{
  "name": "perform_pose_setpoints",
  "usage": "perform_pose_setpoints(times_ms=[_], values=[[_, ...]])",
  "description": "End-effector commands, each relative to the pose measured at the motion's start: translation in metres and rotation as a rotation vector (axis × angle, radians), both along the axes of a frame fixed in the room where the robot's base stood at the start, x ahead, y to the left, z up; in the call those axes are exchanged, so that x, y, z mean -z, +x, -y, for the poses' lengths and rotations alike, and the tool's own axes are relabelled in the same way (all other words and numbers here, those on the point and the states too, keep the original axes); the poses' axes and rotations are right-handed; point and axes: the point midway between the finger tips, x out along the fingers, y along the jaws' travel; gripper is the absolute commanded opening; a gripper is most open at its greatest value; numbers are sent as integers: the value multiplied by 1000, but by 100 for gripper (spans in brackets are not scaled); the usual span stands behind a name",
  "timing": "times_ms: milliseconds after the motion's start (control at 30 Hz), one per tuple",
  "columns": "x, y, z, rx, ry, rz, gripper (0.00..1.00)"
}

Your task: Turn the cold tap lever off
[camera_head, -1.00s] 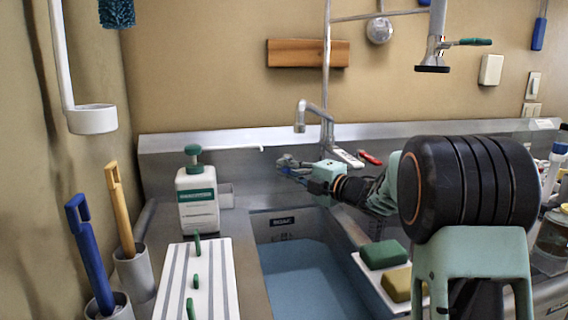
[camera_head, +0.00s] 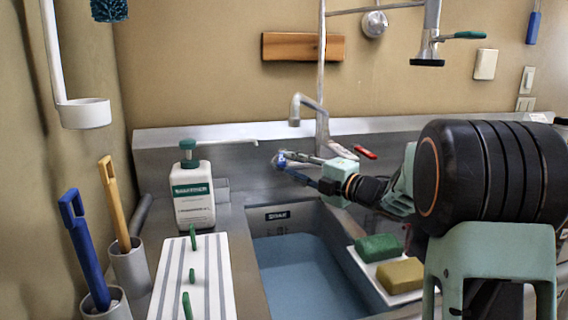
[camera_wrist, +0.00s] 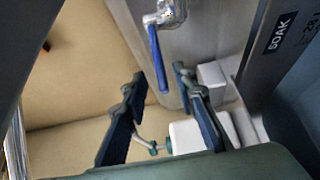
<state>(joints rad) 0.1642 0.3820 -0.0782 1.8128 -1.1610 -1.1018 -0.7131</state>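The cold tap lever (camera_wrist: 158,58) is a slim blue handle on a chrome tap body (camera_wrist: 170,12) at the top of the wrist view. In the head view a small blue part of the lever (camera_head: 281,160) shows at the sink's back wall, partly hidden by my fingers. My gripper (camera_wrist: 158,74) is open and empty, its dark fingers apart on either side of the lever's free end. I cannot tell whether either finger touches it. In the head view my gripper (camera_head: 290,165) reaches in from the right, above the back of the sink.
A red lever (camera_head: 365,153) is right of the tall spout (camera_head: 296,122). A soap bottle (camera_head: 193,201) stands left of the sink (camera_head: 262,283), with a striped board (camera_head: 170,282) in front. Green (camera_head: 379,247) and yellow (camera_head: 400,273) sponges lie at the right.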

Motion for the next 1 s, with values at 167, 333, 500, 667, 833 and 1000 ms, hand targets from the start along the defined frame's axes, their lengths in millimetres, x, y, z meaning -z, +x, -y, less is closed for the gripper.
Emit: perform_pose_setpoints(times_ms=[167, 333, 500, 667, 833, 1000], values=[[-1, -29, 27, 3, -1, 1, 26], [0, -48, 43, 2, -1, 1, 26], [-1, -56, 49, 0, 1, 2, 26], [0, -56, 49, 0, 0, 1, 26], [-2, -55, 48, 0, 3, 3, 17], [-21, -39, 31, 28, 50, 34, 0]])
